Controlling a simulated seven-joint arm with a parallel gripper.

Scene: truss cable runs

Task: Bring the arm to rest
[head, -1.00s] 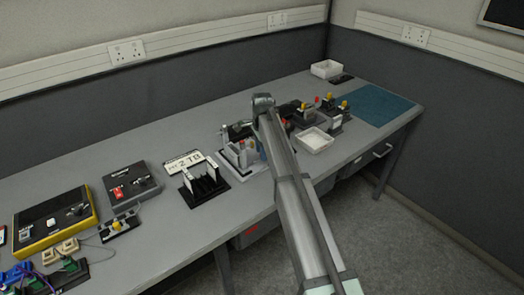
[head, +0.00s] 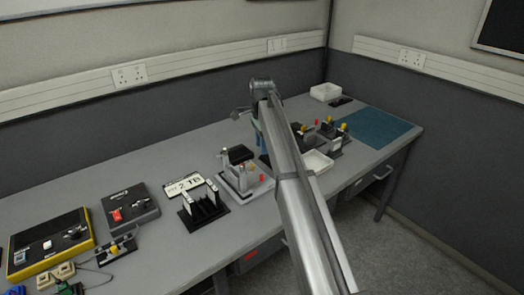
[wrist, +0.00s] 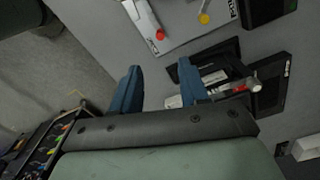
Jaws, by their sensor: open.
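In the head view my arm reaches out over the bench (head: 150,166), with its end raised above the middle of the bench top. My gripper (wrist: 158,85) shows clearly in the wrist view, its two blue fingers wide apart with nothing between them. In the head view the gripper is mostly hidden behind my arm. Below and beyond the fingers, the wrist view shows a black tray-like part (wrist: 265,92) with a small silver and red fitting (wrist: 238,90). A white plate (wrist: 185,28) with a yellow knob and a red knob lies near the top. The fingers appear clear of these things.
A grey fixture (head: 246,184) stands left of my arm, beside a black slotted rack (head: 205,208). A white tray (head: 318,162) and small yellow-topped fixtures are to its right. A blue mat (head: 375,128) lies bare at the right end. Walls stand behind.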

